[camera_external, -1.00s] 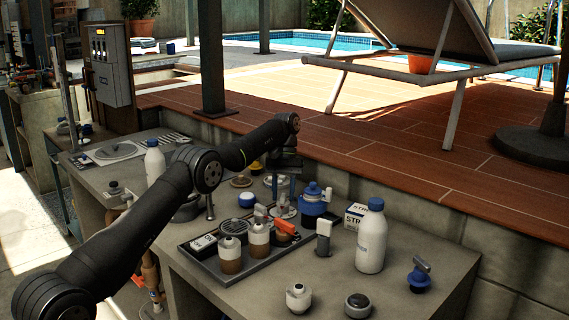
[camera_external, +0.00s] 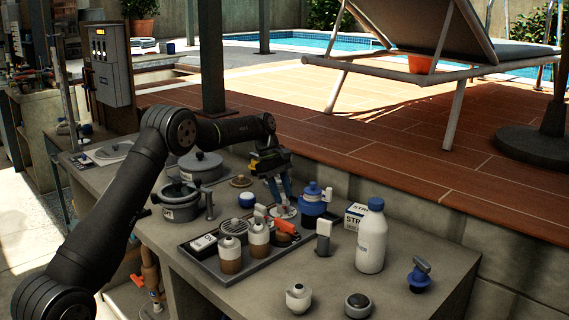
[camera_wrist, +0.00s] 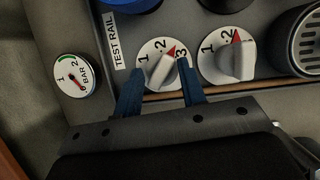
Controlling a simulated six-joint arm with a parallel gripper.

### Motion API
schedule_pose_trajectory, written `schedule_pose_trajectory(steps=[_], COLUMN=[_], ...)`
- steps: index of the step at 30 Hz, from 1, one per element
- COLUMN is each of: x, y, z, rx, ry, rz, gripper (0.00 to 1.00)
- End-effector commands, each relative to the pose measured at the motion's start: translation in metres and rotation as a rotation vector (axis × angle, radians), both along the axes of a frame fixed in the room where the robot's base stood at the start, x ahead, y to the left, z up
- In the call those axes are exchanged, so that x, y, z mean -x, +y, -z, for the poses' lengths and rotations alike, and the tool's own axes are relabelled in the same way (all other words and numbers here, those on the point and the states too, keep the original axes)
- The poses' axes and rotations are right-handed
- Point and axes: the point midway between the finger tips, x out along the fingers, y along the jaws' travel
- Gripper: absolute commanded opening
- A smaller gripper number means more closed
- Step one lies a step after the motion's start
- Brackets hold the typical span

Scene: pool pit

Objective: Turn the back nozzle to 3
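Two white dials sit side by side on the test rail in the wrist view. The left dial (camera_wrist: 160,68) carries the numbers 1, 2 and 3 and a raised white handle with a red pointer, which appears to lie between 2 and 3. The right dial (camera_wrist: 231,57) has its red pointer just right of 2. My gripper (camera_wrist: 160,68) is open, with one blue finger on each side of the left dial's handle and gaps visible. In the external view, my gripper (camera_external: 279,200) is low over the tray's far end, at a white dial (camera_external: 285,212). I cannot tell whether the fingers touch the dial.
A pressure gauge (camera_wrist: 75,76) lies left of the dials. A blue-topped bottle (camera_external: 313,203) stands close right of my gripper. The tray (camera_external: 232,280) also holds two brown jars (camera_external: 258,240). A white bottle (camera_external: 371,240) stands farther right. The front-right counter is partly clear.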

Motion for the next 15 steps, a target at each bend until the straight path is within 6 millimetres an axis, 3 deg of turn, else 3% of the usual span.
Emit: schedule_pose_trajectory(steps=[7,15], x=[0.002,-0.009], y=[0.002,0.022], z=[-0.002,-0.055], rx=[0.001,0.002], ry=[-0.001,-0.004], rz=[-0.286,-0.274], gripper=[0.36,0.36])
